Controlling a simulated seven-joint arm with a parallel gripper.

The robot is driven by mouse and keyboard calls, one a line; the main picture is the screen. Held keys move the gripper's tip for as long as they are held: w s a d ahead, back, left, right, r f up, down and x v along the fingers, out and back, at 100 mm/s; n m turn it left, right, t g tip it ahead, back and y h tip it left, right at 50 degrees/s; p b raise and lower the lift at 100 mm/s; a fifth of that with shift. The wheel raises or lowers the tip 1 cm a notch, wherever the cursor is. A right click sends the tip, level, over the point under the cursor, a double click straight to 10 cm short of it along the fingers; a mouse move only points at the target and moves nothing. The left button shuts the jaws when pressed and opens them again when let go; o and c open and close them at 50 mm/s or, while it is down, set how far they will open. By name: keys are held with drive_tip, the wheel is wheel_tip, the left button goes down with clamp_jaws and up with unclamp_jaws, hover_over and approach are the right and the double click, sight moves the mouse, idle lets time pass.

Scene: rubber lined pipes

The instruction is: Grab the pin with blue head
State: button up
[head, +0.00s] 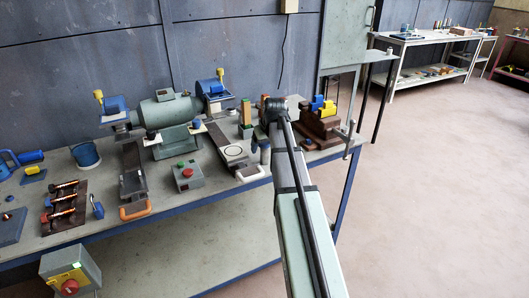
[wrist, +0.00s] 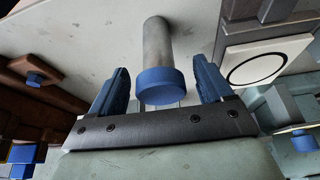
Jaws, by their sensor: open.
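In the wrist view, a pin with a blue head (wrist: 160,82) and a plain grey shaft shows between the two blue fingers of my gripper (wrist: 161,84). My gripper is open, with one finger on each side of the blue head and a visible gap on both sides. The shaft extends beyond the fingers over the pale bench top.
A plate with a black-ringed white disc (wrist: 256,68) lies right of the pin in the wrist view. Brown blocks (wrist: 70,98) are on the left. In the head view, a bench grinder (head: 166,112), a red-button box (head: 188,174) and a brown fixture (head: 318,128) crowd the bench.

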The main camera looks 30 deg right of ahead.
drive_tip(key=shift+x, duration=0.9)
drive_tip(key=shift+c, duration=0.2)
drive_tip(key=c, duration=1.4)
drive_tip(key=shift+r, duration=0.2)
drive_tip(key=shift+c, duration=0.2)
